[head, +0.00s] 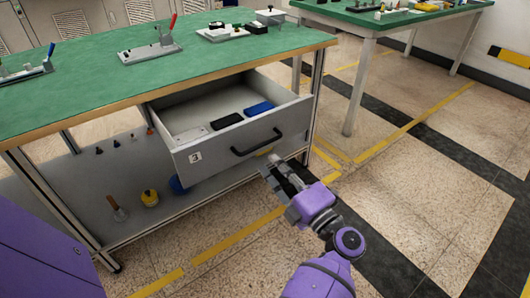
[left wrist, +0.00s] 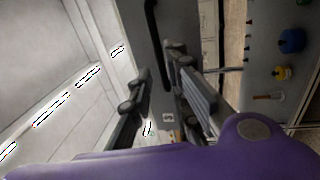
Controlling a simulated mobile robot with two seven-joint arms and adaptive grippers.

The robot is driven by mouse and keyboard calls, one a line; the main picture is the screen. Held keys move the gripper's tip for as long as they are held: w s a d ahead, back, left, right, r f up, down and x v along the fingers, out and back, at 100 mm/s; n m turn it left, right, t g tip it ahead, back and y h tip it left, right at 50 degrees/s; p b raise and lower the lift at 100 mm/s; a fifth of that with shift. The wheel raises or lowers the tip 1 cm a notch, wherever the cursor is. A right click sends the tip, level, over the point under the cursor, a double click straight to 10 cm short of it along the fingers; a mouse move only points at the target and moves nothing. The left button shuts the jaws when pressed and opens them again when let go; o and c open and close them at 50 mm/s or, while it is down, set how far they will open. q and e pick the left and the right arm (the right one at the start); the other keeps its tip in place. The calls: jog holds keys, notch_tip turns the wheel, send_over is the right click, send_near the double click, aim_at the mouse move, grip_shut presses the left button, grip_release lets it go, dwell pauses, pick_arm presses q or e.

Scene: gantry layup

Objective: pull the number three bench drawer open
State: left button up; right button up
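The number three drawer (head: 240,145) hangs under the green bench and stands pulled out, its inside showing. Its grey front carries a label with a 3 (head: 195,157) and a black bar handle (head: 257,143). My left gripper (head: 270,166) is just outside the drawer front, below the right part of the handle. In the left wrist view, my left gripper's (left wrist: 160,64) fingers are apart with nothing held between them. The black handle (left wrist: 152,35) shows beyond the fingertips, apparently clear of them. My right gripper is in neither view.
The drawer holds a blue item (head: 259,108) and dark flat items. The green bench top (head: 100,75) bears tool holders. A lower shelf (head: 110,180) holds a yellow item (head: 149,197) and others. A second green table (head: 380,18) stands behind right. Floor to the right is clear.

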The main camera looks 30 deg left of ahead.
pick_arm(q)
jog(key=shift+v, duration=2.1)
